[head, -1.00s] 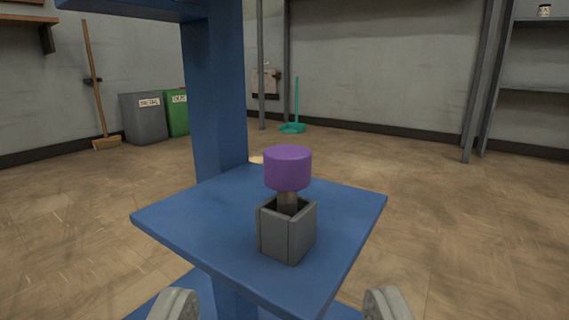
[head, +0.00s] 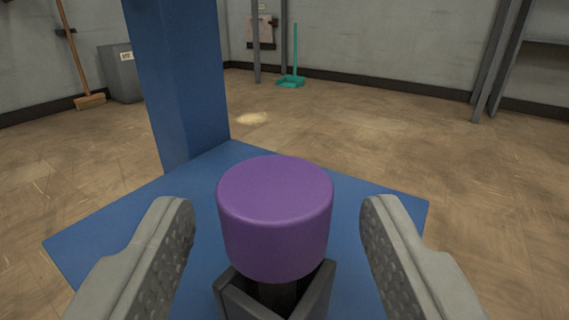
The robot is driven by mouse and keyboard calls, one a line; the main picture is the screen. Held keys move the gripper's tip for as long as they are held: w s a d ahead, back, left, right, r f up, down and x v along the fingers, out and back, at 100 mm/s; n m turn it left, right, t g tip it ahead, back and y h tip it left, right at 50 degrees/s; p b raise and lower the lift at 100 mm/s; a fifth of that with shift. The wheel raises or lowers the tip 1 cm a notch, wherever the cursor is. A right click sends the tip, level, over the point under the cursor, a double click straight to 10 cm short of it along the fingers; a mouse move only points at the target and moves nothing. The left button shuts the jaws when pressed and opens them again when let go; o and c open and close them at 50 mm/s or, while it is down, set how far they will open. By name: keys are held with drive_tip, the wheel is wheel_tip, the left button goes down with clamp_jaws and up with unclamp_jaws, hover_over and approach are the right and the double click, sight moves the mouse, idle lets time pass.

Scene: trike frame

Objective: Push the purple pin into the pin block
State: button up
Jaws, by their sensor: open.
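The purple pin (head: 275,215) has a wide round purple head and stands upright in the grey pin block (head: 317,292). The head is raised above the block's rim, and a short dark stretch of shaft shows between them. The block sits on a blue platform (head: 88,238). My gripper (head: 277,220) is open, with one finger on each side of the purple head and a gap on both sides. The fingers touch neither the pin nor the block. The lower part of the block is cut off by the frame edge.
The platform to the right of the pin is bare.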

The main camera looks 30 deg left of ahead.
sight(277, 182)
drive_tip(key=shift+x, duration=0.95)
drive_tip(key=c, duration=1.1)
drive_tip(key=shift+r, duration=5)
drive_tip(key=shift+r, duration=0.1)
drive_tip(key=shift+r, duration=2.5)
drive_tip(key=shift+r, duration=0.15)
